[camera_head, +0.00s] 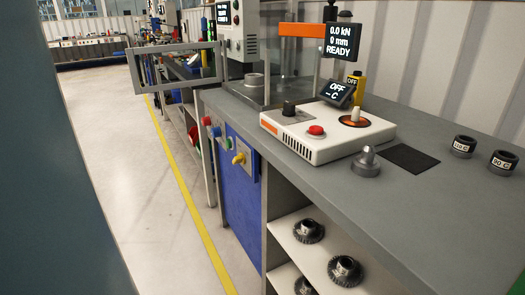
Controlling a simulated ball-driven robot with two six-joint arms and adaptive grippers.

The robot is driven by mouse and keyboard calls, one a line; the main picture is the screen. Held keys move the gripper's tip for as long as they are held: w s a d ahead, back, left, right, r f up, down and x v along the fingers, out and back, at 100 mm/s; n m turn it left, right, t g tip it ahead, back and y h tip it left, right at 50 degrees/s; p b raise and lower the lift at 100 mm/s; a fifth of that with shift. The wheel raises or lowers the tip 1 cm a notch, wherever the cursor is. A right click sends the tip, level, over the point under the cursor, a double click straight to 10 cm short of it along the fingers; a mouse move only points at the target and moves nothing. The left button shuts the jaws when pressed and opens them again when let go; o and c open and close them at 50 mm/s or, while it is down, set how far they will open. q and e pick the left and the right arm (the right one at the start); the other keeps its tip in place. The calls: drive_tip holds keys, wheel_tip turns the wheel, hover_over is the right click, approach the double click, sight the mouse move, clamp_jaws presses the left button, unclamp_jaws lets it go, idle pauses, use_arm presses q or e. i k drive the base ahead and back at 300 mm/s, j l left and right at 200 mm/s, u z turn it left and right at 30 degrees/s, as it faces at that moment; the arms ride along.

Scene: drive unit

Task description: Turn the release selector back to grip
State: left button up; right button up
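A yellow knob (239,158) sits on a light plate on the blue cabinet front (236,190) below the bench top; it may be the release selector, but no label is readable. Its handle sticks out toward the aisle, and I cannot tell which position it is set to. Neither of my grippers is in view.
The grey bench top (440,215) carries a white heater unit (320,148) reading OFF, a metal knob-topped piece (367,162) and two dark rings (463,146). Gears (345,270) sit on shelves below. The floor left of the yellow line (190,215) is clear.

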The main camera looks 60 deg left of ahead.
sight(241, 159)
drive_tip(key=u, duration=2)
drive_tip(key=i+j+z, duration=0.1)
drive_tip(key=j, duration=0.25)
drive_tip(key=i+j+z, duration=0.1)
drive_tip(key=j, duration=0.25)
drive_tip(key=i+j+z, duration=0.1)
drive_tip(key=i+j, duration=0.15)
drive_tip(key=j, duration=0.1)
